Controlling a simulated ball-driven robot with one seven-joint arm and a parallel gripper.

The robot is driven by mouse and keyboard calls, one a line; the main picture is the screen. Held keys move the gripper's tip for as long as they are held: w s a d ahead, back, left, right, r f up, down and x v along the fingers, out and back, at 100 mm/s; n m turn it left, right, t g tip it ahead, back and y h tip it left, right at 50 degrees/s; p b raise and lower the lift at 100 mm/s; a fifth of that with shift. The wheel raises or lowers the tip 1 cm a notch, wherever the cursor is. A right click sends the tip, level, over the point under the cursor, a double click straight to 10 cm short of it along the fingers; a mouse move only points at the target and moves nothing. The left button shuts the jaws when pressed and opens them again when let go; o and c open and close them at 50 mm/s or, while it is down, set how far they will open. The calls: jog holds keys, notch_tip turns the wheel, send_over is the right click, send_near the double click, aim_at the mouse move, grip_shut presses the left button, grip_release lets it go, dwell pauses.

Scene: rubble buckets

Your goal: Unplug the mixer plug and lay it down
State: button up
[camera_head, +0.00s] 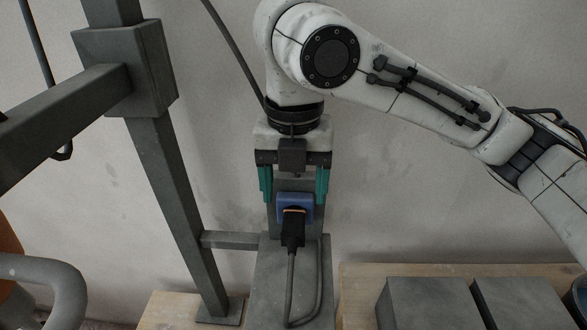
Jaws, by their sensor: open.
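The mixer plug (292,228) is black with an orange band at its top. It sits at the front of a blue socket (295,203) mounted on a grey post. Its grey cable (290,275) hangs down and loops over the grey block below. My gripper (294,186) points downward above the plug, with its teal fingers apart on either side of the post and socket. The fingertips are at about the height of the socket, above the plug body. The fingers do not appear to touch the plug.
A grey metal frame (165,160) stands close on the left, with a crossbar reaching the post. A grey block (285,265) lies under the socket. Grey blocks (425,302) sit on a wooden board (360,285) at right. A wall (215,120) is behind.

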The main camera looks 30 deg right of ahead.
aim_at(292, 241)
notch_tip(292, 241, down, 8)
jog(key=shift+f+b, duration=0.1)
jog(key=shift+b, duration=0.2)
jog(key=c, duration=1.2)
jog(key=shift+o, duration=0.2)
jog(key=shift+s+a, duration=0.1)
jog(key=shift+s+a+p, duration=0.3)
jog(key=shift+s+a, duration=0.1)
jog(key=shift+s, duration=0.2)
jog(key=shift+s+a, duration=0.4)
jog(key=shift+s, duration=0.2)
jog(key=shift+s+a+p, duration=0.45)
jog(key=shift+s+a, duration=0.1)
jog(key=shift+s, duration=0.25)
